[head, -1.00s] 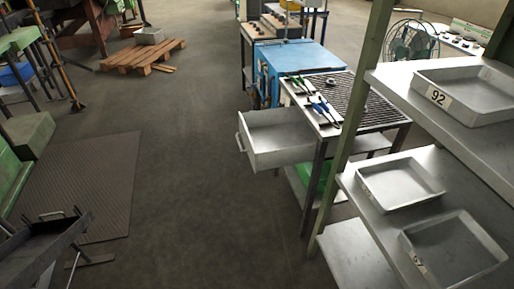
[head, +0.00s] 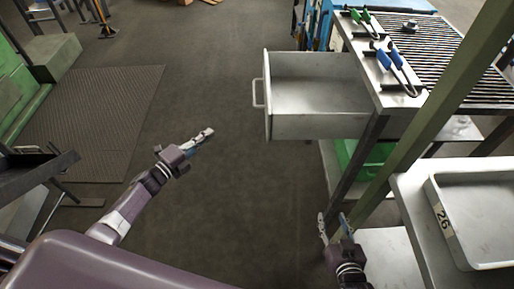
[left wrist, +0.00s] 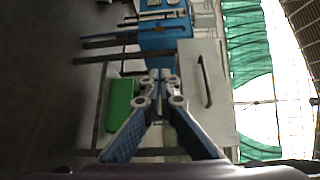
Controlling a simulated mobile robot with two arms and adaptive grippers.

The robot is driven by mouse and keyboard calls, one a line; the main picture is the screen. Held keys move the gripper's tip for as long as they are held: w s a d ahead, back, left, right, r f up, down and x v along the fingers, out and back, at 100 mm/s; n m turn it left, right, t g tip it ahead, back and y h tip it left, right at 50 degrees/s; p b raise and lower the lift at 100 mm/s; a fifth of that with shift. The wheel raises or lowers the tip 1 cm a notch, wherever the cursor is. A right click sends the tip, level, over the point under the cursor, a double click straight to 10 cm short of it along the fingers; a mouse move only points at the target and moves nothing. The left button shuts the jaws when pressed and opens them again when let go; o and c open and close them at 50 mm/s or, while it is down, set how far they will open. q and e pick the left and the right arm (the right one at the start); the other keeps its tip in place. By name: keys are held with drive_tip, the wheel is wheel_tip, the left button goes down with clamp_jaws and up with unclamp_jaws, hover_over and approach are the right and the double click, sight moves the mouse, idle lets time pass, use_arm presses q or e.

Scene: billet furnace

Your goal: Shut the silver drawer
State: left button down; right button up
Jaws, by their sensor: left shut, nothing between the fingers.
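The silver drawer (head: 318,126) is pulled out to the left from under the bench top and looks empty. Its bar handle (head: 257,92) is on the left-facing front. My left gripper (head: 208,133) is shut and empty, over the floor left of and nearer than the drawer, apart from it. In the left wrist view, which is turned sideways, the drawer front (left wrist: 217,105) and handle (left wrist: 206,80) show beyond my closed fingertips (left wrist: 160,78). My right gripper (head: 335,222) is open and empty, low near the green rack post, nearer than the drawer.
The bench (head: 425,98) carries blue-handled tools (head: 397,66), green-handled tools (head: 362,18) and a slatted top. A green post (head: 425,125) and a shelf with a grey tray (head: 485,220) stand at the right. A green box (head: 372,158) sits under the bench. The floor left of the drawer is clear.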

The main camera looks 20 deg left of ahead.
use_arm(q)
wheel_tip(320, 180, up, 5)
drive_tip(key=w+d+m+h+b, duration=0.2)
drive_tip(key=m+h+b, duration=0.3)
drive_tip(key=m, duration=0.3)
use_arm(e)
wheel_tip(320, 180, up, 17)
drive_tip(key=w+a+t+y+b, duration=0.2)
drive_tip(key=w+t+b, duration=0.1)
drive_tip(key=t+b, duration=0.45)
use_arm(q)
drive_tip(key=s+d+r+m+g+h+b, duration=0.2)
drive_tip(key=s+r+m+g+h, duration=0.15)
drive_tip(key=m+g, duration=0.45)
drive_tip(key=s+d+r+m+g+h+b, duration=0.1)
drive_tip(key=s+r+m+g+h+b, duration=0.2)
drive_tip(key=m, duration=0.9)
drive_tip(key=s+f+x, duration=0.1)
drive_tip(key=x, duration=1.2)
drive_tip(key=shift+d+f+y, duration=0.4)
drive_tip(key=shift+d+y, duration=0.05)
drive_tip(key=shift+d, duration=0.1)
use_arm(e)
drive_tip(key=s+d+r+t+y, duration=0.1)
drive_tip(key=s+r+t, duration=0.4)
drive_tip(key=r, duration=0.8)
drive_tip(key=shift+s+d+r+y, duration=0.15)
drive_tip(key=shift+s+y, duration=0.25)
drive_tip(key=shift+s, duration=0.5)
